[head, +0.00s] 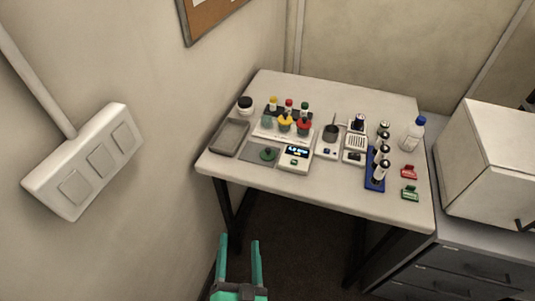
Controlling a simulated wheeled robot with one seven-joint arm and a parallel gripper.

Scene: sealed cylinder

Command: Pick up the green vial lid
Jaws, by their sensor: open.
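A dark green round lid with a small knob (267,155) lies on a flat grey mat (250,158) near the front left of the table. A small vial with a dark green top (304,108) also stands in a dark rack at the back, beside vials with red (289,104) and yellow (273,101) tops. I cannot tell from its size alone which green piece is the vial lid. My gripper (240,262), with teal fingers, is open and empty at the bottom of the view. It is in front of the table, well apart from both green pieces.
A grey tray (230,138) is left of the mat, and a scale with a lit display (296,157) is right. Yellow and red flasks (304,127) stand behind. A blue rack (375,171), a bottle (412,134) and red and green clips (409,193) are right. Walls border the table.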

